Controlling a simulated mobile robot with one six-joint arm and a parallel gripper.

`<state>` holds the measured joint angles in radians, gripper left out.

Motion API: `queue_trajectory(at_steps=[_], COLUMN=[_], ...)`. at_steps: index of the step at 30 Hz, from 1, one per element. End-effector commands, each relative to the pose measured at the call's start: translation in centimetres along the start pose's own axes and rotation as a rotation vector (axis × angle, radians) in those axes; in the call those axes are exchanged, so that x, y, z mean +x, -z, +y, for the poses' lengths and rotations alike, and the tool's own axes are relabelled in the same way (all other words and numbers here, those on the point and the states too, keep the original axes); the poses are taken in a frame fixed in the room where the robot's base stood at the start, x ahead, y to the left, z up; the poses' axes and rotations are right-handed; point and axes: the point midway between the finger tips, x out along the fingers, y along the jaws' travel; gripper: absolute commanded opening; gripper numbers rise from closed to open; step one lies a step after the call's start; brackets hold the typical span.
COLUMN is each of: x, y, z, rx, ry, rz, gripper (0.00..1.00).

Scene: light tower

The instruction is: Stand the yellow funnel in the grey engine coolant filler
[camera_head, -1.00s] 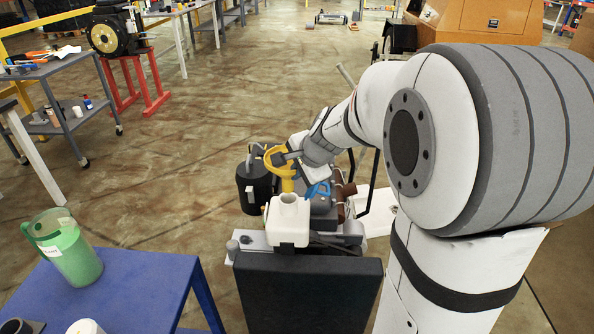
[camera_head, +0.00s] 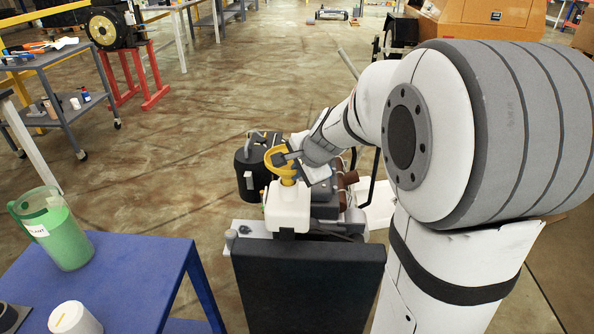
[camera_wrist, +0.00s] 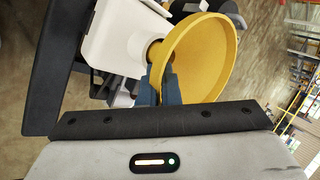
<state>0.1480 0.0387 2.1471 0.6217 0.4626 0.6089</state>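The yellow funnel (camera_head: 287,174) is upright over the white coolant tank (camera_head: 288,210) at the front of the grey engine. Its spout meets the top of the tank's filler neck. The neck opening is hidden, so I cannot tell how far the spout is inside. My gripper (camera_head: 283,157) is shut on the near side of the funnel's bowl. In the wrist view the funnel (camera_wrist: 207,58) fills the upper middle, and its spout lines up with the neck of the white tank (camera_wrist: 112,38). My fingertips (camera_wrist: 163,86) pinch the bowl's wall.
A black radiator (camera_head: 308,285) stands in front of the tank. A black cylinder (camera_head: 252,170) is left of it. A blue table (camera_head: 130,275) at lower left carries a green-filled jug (camera_head: 58,235) and a white cup (camera_head: 75,318). The floor behind the engine is open.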

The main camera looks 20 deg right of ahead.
Motion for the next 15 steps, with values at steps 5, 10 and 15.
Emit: queue_trajectory(at_steps=[5,10,15], x=[0.28,0.24,0.24], y=[0.03,0.06,0.06], z=[0.21,0.19,0.19], rx=[0.0,0.001,0.001], ry=[0.0,0.0,0.0], rz=[0.0,0.001,0.001], gripper=[0.0,0.0,0.14])
